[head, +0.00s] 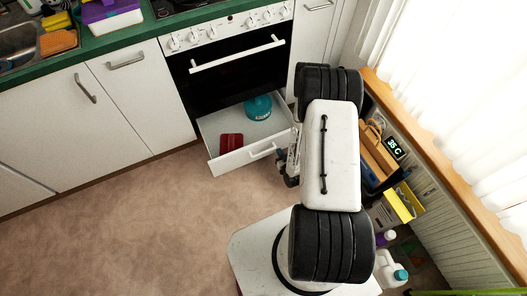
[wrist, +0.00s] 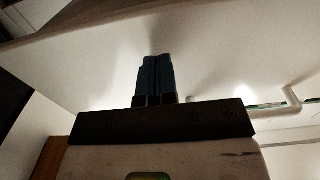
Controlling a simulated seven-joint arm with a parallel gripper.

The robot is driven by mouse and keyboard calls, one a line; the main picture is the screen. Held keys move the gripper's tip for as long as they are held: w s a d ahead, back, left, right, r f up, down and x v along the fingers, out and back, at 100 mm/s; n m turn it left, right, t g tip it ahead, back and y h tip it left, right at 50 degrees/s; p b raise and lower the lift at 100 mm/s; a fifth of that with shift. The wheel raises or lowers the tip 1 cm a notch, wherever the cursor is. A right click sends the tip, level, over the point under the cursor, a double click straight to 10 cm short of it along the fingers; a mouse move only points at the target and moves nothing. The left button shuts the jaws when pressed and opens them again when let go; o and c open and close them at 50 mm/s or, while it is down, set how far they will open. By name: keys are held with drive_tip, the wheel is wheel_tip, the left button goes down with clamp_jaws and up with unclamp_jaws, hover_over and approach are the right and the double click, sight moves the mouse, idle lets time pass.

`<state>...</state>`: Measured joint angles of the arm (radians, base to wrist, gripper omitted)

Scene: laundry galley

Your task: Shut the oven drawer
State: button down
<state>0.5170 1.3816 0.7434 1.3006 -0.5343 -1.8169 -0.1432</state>
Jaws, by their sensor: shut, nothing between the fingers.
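The oven drawer (head: 232,163) is pulled out below the black oven. Its white front with a bar handle (head: 263,151) faces the room. A dark red box (head: 231,142) and a teal round item (head: 258,107) are inside it. My gripper (head: 281,160) is low at the right end of the drawer front, partly hidden by my arm. In the wrist view, my gripper's blue fingers (wrist: 156,62) are together and empty, pointing at a white panel (wrist: 90,60) that looks like the drawer front. A handle (wrist: 291,98) shows at right. I cannot tell whether the fingertips touch the panel.
The oven door (head: 236,75) above is shut. White cabinets (head: 130,95) stand to the left. Along the right wall are a wooden item (head: 378,152), a yellow box (head: 404,203) and a white jug (head: 388,268). The brown floor left of my base is clear.

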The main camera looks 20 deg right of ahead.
sight(261, 119)
drive_tip(key=shift+w, duration=1.1)
idle(0.4)
drive_tip(key=shift+w, duration=13.75)
drive_tip(key=shift+s, duration=4.6)
